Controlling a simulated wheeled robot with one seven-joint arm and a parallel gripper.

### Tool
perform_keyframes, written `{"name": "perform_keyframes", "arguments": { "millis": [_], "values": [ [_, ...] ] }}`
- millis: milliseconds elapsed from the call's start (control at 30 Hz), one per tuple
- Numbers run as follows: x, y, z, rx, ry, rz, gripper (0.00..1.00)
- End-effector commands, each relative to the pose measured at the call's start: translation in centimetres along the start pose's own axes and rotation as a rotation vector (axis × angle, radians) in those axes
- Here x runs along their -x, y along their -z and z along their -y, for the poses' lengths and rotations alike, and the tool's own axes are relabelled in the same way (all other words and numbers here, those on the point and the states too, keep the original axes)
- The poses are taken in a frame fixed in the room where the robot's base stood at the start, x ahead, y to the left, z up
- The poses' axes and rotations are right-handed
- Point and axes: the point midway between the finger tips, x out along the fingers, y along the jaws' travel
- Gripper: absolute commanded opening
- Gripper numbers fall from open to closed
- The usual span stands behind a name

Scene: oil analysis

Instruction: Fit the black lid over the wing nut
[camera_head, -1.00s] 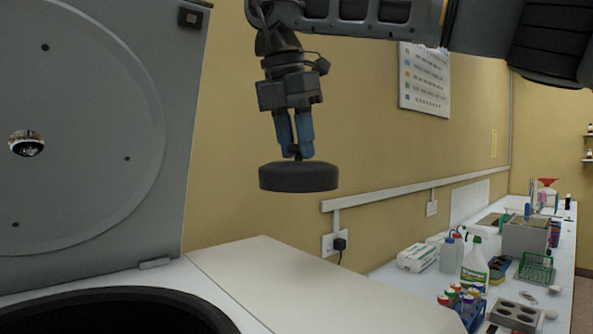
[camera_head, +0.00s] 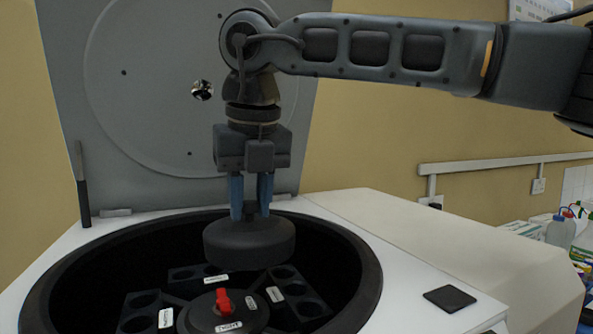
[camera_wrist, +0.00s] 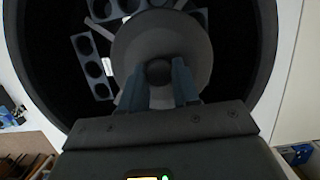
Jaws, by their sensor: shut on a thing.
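My gripper (camera_head: 251,212) points down with its blue fingers shut on the knob of the round black lid (camera_head: 249,247). The lid hangs about level over the open centrifuge bowl. The red wing nut (camera_head: 223,302) stands on the dark rotor hub (camera_head: 232,318), below the lid and slightly nearer and left in the head view. A gap shows between lid and nut. In the wrist view the lid (camera_wrist: 187,50) covers the hub and hides the wing nut; the fingers (camera_wrist: 160,85) sit either side of its round knob (camera_wrist: 158,71).
The bowl's thick black rim (camera_head: 366,275) surrounds the rotor, which carries several tube holders (camera_head: 140,305) with white labels. The grey centrifuge cover (camera_head: 130,120) stands open behind. A small black square pad (camera_head: 449,298) lies on the white top at right. Bottles stand at far right.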

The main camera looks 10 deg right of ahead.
Motion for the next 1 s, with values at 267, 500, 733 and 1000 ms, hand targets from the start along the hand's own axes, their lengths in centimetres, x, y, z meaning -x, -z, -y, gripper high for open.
{"name": "perform_keyframes", "arguments": {
  "millis": [267,500,733,1000],
  "values": [
    [-1.9,0.9,-3.1,0.168,-0.049,0.016,0.0],
    [-2.6,1.2,-3.3,0.179,-0.051,0.018,0.0],
    [-4.3,1.6,-3.3,0.177,-0.052,0.016,0.0],
    [-6.8,2.3,-3.3,0.176,-0.051,0.018,0.0]
  ]
}}
